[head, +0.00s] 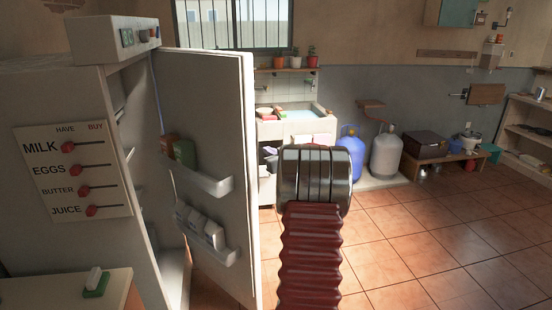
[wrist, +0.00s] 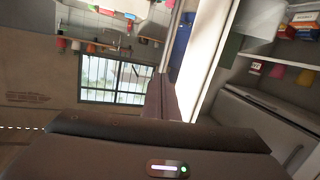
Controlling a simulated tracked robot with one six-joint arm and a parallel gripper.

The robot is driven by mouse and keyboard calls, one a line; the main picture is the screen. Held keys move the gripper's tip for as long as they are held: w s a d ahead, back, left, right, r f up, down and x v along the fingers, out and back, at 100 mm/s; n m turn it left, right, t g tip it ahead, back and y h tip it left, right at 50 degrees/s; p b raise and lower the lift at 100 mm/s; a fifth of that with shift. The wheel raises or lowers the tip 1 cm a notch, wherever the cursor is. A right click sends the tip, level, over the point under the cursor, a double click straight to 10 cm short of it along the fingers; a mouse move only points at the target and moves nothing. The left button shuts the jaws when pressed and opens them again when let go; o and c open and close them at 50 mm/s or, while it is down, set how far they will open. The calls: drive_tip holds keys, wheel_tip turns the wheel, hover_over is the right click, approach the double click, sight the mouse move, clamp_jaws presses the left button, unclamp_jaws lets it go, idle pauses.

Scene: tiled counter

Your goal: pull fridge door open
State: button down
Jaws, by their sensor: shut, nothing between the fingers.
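The white fridge (head: 65,90) stands at the left in the head view. Its door (head: 205,105) stands wide open, swung out to the right, with its inner side and two door shelves showing. The open interior is partly visible between body and door. In the tilted wrist view, a pale upright edge, apparently the door (wrist: 212,60), runs beside my fingers, with the shelved interior to its right. My gripper (wrist: 165,98) is shut and empty there, close to that edge; I cannot tell whether it touches. The door handle is not visible. In the head view the gripper is hidden.
A counter corner (head: 60,285) with a small green-and-white block is at lower left. A sink (head: 295,122), a blue gas bottle (head: 350,150) and a grey one (head: 386,152) stand at the back. The tiled floor (head: 440,235) at right is clear.

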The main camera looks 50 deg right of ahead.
drive_tip(key=s+a+r+g+y, duration=0.1)
drive_tip(key=s+a+g, duration=0.2)
drive_tip(key=a, duration=1.1)
drive_tip(key=s+a+g+y, duration=0.15)
drive_tip(key=s+a, duration=0.25)
drive_tip(key=a, duration=1)
drive_tip(key=s+a+r+g, duration=0.1)
drive_tip(key=s+a+g, duration=0.2)
drive_tip(key=a, duration=1.1)
drive_tip(key=s+a+f+n+y, duration=0.1)
drive_tip(key=s+a+n+y, duration=0.1)
drive_tip(key=s+a, duration=0.5)
drive_tip(key=s+a+f+n+g+y, duration=0.1)
drive_tip(key=s+a+f+n+y, duration=0.1)
drive_tip(key=s+a, duration=0.6)
drive_tip(key=a+y, duration=0.1)
drive_tip(key=a, duration=0.6)
drive_tip(key=shift+s+a, duration=0.2)
drive_tip(key=shift+s, duration=0.05)
drive_tip(key=shift+g, duration=0.25)
